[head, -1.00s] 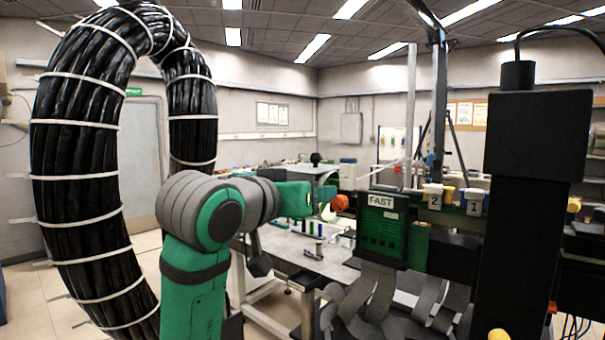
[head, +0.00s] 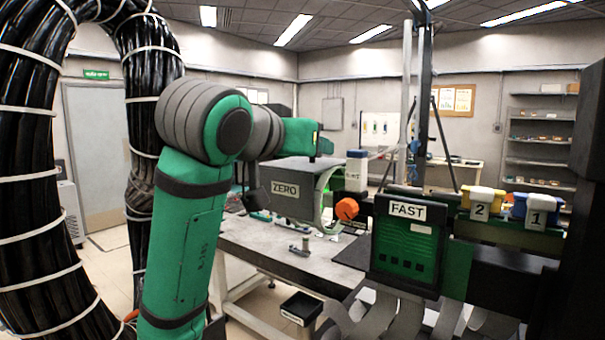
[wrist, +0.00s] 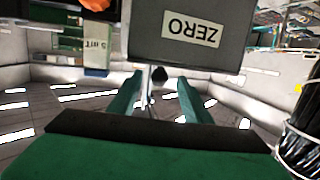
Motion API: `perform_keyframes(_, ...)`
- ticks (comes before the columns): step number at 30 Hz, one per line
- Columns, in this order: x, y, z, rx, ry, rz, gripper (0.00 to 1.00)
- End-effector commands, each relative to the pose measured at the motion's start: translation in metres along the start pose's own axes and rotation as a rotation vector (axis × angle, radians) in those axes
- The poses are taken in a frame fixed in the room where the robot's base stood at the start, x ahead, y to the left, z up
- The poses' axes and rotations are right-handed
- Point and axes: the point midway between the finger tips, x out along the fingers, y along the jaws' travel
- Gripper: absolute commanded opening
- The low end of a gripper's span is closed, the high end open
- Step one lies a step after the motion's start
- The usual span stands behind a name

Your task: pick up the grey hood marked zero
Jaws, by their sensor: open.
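The grey hood marked ZERO (head: 310,202) is a box-like cover with a white label. It stands left of the green FAST unit in the head view. In the wrist view the hood (wrist: 222,52) fills the top middle, its label upside down. My gripper (wrist: 160,78) has two green fingers spread apart, with their tips near the hood's lower picture edge. I see no contact between them and the hood. A small dark rounded thing shows between the fingers; I cannot tell what it is. In the head view my fingertips are hard to make out.
An orange knob (head: 346,209) and a white-and-blue 5 mT block (head: 356,170) are just right of the hood. The FAST unit (head: 405,262) and boxes marked 2 (head: 482,199) and 1 (head: 540,204) stand farther right. A large black cable loop (head: 25,150) rises at left.

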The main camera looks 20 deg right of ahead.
Motion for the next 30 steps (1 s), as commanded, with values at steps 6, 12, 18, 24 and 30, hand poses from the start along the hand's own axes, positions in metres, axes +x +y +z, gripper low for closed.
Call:
perform_keyframes(6, 0.02, 0.002, -0.001, 0.0, -0.001, 0.002, 0.45)
perform_keyframes(12, 0.049, 0.003, -0.003, 0.0, -0.001, 0.004, 0.45)
perform_keyframes(18, 0.062, 0.003, -0.003, 0.001, 0.001, 0.003, 0.45)
perform_keyframes(24, 0.063, 0.003, -0.003, 0.001, 0.001, 0.003, 0.45)
perform_keyframes(30, 0.062, 0.003, -0.003, 0.001, 0.001, 0.003, 0.0)
